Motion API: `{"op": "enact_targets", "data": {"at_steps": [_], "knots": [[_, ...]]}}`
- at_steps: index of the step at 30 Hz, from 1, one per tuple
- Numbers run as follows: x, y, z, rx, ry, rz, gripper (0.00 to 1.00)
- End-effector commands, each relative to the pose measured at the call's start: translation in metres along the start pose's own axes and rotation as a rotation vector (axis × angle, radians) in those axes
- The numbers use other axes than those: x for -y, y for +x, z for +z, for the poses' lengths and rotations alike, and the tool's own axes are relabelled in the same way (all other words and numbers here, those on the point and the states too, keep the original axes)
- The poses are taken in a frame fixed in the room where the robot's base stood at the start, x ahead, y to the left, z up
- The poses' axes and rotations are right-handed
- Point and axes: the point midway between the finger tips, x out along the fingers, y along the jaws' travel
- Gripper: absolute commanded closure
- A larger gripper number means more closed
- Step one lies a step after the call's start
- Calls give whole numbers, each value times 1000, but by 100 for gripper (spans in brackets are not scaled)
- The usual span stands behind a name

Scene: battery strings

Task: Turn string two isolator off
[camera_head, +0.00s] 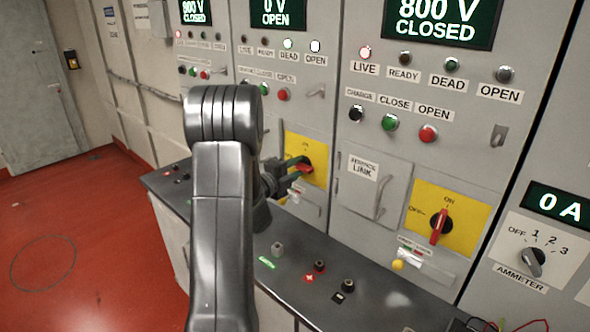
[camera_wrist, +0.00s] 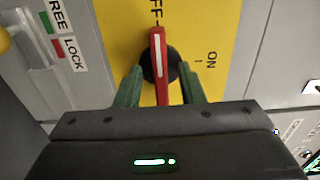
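The string two isolator is on the middle cabinet, under the display reading 0 V OPEN (camera_head: 273,15). Its yellow plate (camera_head: 318,149) carries a red handle (camera_head: 306,169), partly hidden by my gripper (camera_head: 297,173) in the head view. In the wrist view the red handle (camera_wrist: 159,55) on its black hub points at the OFF mark, with the ON mark (camera_wrist: 211,58) off to the right. My gripper (camera_wrist: 160,68) has its two green fingers on either side of the handle, with a visible gap on each side. It is open and holds nothing.
The right cabinet reads 800 V CLOSED; its isolator handle (camera_head: 440,226) points up at ON. A dark console ledge (camera_head: 345,308) with knobs runs below the cabinets. A FREE/LOCK label (camera_wrist: 62,35) is beside the plate. Red floor (camera_head: 75,235) is clear at left.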

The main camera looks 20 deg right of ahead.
Motion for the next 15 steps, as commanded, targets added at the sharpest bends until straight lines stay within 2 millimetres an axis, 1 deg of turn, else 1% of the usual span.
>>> {"op": "enact_targets", "data": {"at_steps": [2,5,8,12,15], "knots": [[-1,-6,1,2,0,-1,65],[-2,-21,1,4,0,0,65],[-2,-43,2,6,1,0,65],[-3,-78,2,7,0,0,65],[-2,-99,2,6,-1,1,65]]}}
